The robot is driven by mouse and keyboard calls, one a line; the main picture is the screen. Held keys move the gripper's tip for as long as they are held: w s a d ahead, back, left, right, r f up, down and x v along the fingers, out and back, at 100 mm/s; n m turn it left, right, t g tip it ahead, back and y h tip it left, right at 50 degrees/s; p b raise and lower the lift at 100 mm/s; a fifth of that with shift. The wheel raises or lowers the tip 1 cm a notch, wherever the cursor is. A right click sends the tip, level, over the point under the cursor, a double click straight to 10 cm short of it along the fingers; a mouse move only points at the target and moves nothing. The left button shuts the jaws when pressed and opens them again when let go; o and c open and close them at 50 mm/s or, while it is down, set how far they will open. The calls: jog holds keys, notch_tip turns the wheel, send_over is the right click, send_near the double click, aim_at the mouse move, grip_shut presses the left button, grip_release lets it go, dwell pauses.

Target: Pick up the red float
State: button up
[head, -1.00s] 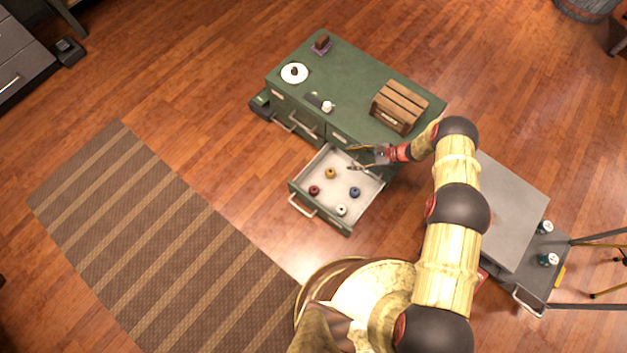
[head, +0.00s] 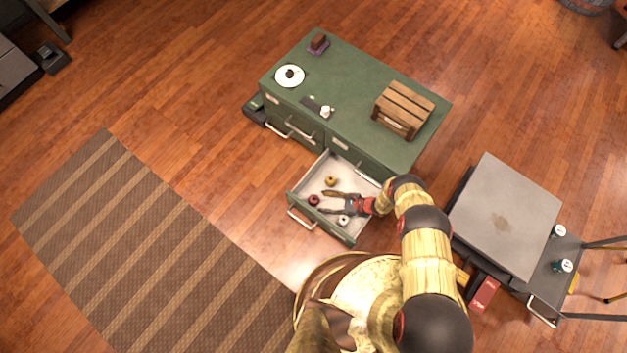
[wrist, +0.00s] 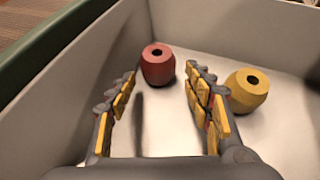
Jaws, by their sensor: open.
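The red float (wrist: 157,65) is a small barrel shape with a hole in its top. It stands on the floor of the open drawer, near the drawer's wall, and also shows in the head view (head: 313,200). My gripper (wrist: 160,78) is open and reaches into the drawer. In the wrist view the float sits ahead of and between the two fingertips, with nothing gripped. In the head view my gripper (head: 322,202) points left toward the red float.
A yellow float (wrist: 247,90) stands just right of the right finger. A white float (head: 343,220) lies near the drawer's front. The drawer walls (wrist: 75,75) enclose the gripper. The green cabinet (head: 350,85) stands behind, with a wooden crate (head: 403,110) on top.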

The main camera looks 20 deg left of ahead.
aim_at(317, 200)
jog(key=x, duration=0.2)
jog(key=b+x, duration=0.1)
jog(key=x, duration=0.1)
jog(key=shift+s+a+r, duration=0.15)
jog(key=shift+s+a, duration=0.1)
jog(key=shift+a, duration=0.25)
jog(key=shift+c, duration=0.2)
jog(key=c, duration=0.9)
